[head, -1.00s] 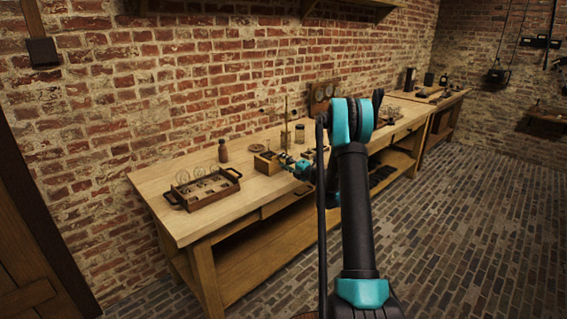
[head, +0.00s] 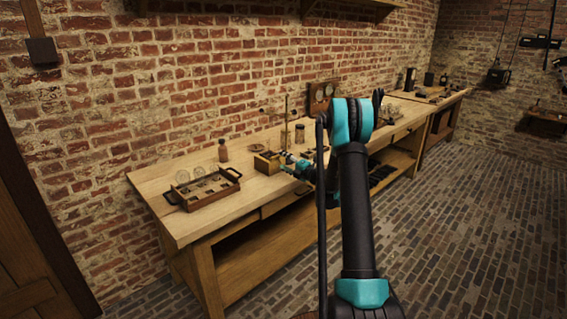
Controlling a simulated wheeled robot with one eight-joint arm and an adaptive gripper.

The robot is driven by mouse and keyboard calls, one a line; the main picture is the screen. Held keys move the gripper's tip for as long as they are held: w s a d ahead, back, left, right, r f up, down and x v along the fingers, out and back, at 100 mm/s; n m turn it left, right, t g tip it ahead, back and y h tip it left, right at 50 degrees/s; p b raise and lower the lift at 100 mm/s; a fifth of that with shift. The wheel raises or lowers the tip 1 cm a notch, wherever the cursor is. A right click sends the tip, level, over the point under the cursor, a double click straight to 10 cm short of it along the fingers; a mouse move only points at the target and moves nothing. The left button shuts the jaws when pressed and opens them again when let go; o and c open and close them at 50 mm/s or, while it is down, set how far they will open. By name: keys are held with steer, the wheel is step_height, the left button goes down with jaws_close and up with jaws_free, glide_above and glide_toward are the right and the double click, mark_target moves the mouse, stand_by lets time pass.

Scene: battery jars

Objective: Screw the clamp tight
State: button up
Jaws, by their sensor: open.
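My gripper (head: 284,157) is small in the head view, over the workbench (head: 157,187), at the right side of a small open wooden box (head: 266,165). Its jaws are open. The fingertips are too small to tell whether they touch the box or anything in it. I cannot make out the clamp or its screw at this size. My own arm covers part of the bench to the right of the gripper.
A dark wooden tray (head: 206,200) with handles holds small parts and round glass pieces at the bench's left end. A brown bottle (head: 223,151) and a small jar (head: 300,134) stand behind. Bare bench top lies between tray and box.

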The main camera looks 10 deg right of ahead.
steer(key=v, duration=1.2)
steer(key=shift+n, duration=0.3)
steer(key=c, duration=0.5)
steer(key=shift+s+d+r+n, duration=0.1)
steer(key=shift+s+d+n, duration=0.1)
steer(key=shift+n, duration=0.5)
steer(key=shift+c, duration=0.7)
steer(key=w+a+n, duration=0.2)
steer(key=w+n, duration=0.1)
steer(key=n, duration=0.2)
steer(key=w+a+r+n, duration=0.1)
steer(key=w+a+n, duration=0.2)
steer(key=w+n, duration=0.1)
steer(key=w+a+n, duration=0.3)
steer(key=w+n, duration=0.1)
steer(key=n, duration=0.3)
steer(key=shift+a+r, duration=0.1)
steer(key=shift+r, duration=0.05)
